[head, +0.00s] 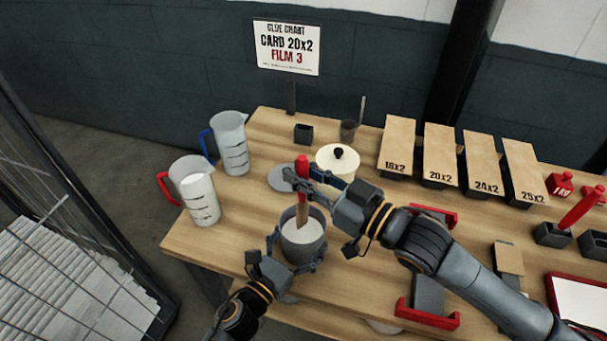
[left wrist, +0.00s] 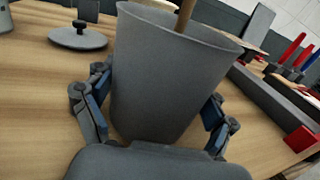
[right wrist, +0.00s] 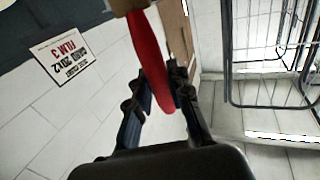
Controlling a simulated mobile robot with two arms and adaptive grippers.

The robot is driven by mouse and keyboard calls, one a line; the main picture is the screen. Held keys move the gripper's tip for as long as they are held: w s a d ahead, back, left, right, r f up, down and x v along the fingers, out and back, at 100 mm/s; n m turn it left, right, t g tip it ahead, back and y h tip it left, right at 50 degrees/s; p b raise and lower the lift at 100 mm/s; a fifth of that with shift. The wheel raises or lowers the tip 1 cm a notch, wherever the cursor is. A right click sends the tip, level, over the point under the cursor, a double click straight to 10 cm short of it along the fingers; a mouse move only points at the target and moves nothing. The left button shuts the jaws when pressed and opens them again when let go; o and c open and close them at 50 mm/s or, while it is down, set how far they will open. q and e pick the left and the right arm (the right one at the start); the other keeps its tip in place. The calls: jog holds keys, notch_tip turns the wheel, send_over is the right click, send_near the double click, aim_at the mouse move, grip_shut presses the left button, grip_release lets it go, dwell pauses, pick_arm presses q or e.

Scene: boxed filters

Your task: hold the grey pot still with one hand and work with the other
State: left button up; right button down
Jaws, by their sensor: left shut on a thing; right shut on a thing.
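The grey pot (head: 304,250) stands upright on the wooden table near its front edge, with white contents (head: 299,231) inside. My left gripper (head: 294,258) is shut around the pot, one finger on each side; the pot fills the left wrist view (left wrist: 165,80) between the fingers. My right gripper (head: 303,180) is above the pot, shut on the red handle of a stirring tool (head: 302,166). The tool's wooden shaft goes down into the pot, its lower end hidden. The red handle also shows in the right wrist view (right wrist: 150,60).
A grey lid (head: 280,180) and a cream pot (head: 330,158) stand behind the grey pot. Measuring jugs with a red handle (head: 196,192) and a blue handle (head: 231,145) stand left. Labelled boards (head: 397,143), red-ended holders (head: 428,298) and red weights (head: 559,182) are to the right.

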aim_at(304, 158)
dwell(0.5)
jog(key=shift+r, duration=3)
pick_arm(q)
jog(key=o, duration=1.5)
jog(key=shift+o, duration=0.2)
jog(key=shift+s, duration=0.1)
jog(key=v, duration=1.1)
jog(key=shift+s+a, duration=0.25)
jog(key=shift+s, duration=0.1)
